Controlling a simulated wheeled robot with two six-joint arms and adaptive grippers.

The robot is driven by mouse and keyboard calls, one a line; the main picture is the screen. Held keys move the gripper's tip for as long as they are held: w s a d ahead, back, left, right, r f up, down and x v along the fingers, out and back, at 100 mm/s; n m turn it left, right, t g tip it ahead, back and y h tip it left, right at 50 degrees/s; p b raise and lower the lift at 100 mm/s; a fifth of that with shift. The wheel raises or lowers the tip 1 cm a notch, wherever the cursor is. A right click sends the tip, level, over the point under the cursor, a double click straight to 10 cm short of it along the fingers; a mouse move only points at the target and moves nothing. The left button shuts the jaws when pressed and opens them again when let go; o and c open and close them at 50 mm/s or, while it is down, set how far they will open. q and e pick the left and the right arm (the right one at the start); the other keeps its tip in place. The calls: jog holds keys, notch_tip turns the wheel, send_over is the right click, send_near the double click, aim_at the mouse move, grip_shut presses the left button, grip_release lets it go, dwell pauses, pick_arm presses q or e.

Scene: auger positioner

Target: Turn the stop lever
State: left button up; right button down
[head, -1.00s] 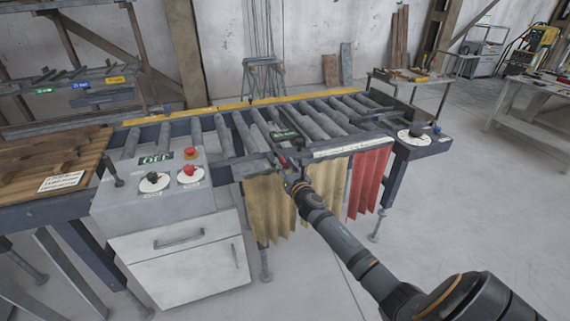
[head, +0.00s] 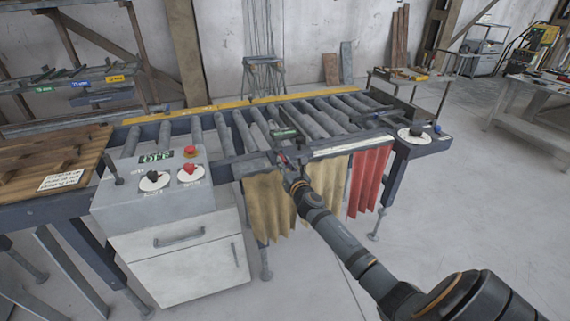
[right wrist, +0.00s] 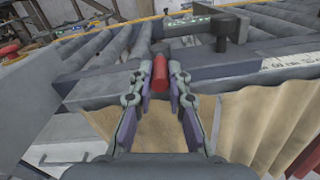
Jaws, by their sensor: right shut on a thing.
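The stop lever shows as a short red handle (right wrist: 159,72) at the front rail of the roller table, in the middle of the right wrist view. My right gripper (right wrist: 162,80) is shut on this handle, with one finger on each side of it. In the head view my right gripper (head: 287,163) is at the table's front edge, above the tan curtain. There the gripper mostly hides the handle. The base of the lever is hard to make out. My left gripper is not in view.
The roller table (head: 230,172) has a dark block and bracket (right wrist: 222,30) close to the gripper. Tan curtains (head: 268,205) and a red curtain (head: 369,180) hang below. A control box (head: 190,205) with knobs stands left, a dial plate (head: 413,138) right.

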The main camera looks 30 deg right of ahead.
jog(key=w+a+m+g+h+b, duration=0.1)
jog(key=m+g+h+b, duration=0.1)
jog(key=h, duration=0.1)
jog(key=w+a+m+g+h+b, duration=0.1)
jog(key=a+m+g+h+b, duration=0.1)
jog(key=m+h+b, duration=0.1)
jog(key=a+m+g+h+b, duration=0.1)
jog(key=m+g+h+b, duration=0.1)
jog(key=h+b, duration=0.1)
jog(key=shift+w+a+f+h, duration=0.2)
jog(key=shift+w+h, duration=0.1)
jog(key=shift+w, duration=0.1)
jog(key=shift+w+a+r+m+g+h+b, duration=0.2)
jog(key=shift+m+g+h+b, duration=0.15)
jog(key=shift+m+g+b, duration=0.25)
jog(key=shift+w+a+r+m+g+h+b, duration=0.1)
jog(key=shift+w+m+g+h+b, duration=0.1)
jog(key=shift+m+g+h+b, duration=0.4)
jog(key=shift+y, duration=0.25)
jog(key=c, duration=1.3)
grip_release()
jog(key=shift+f, duration=0.1)
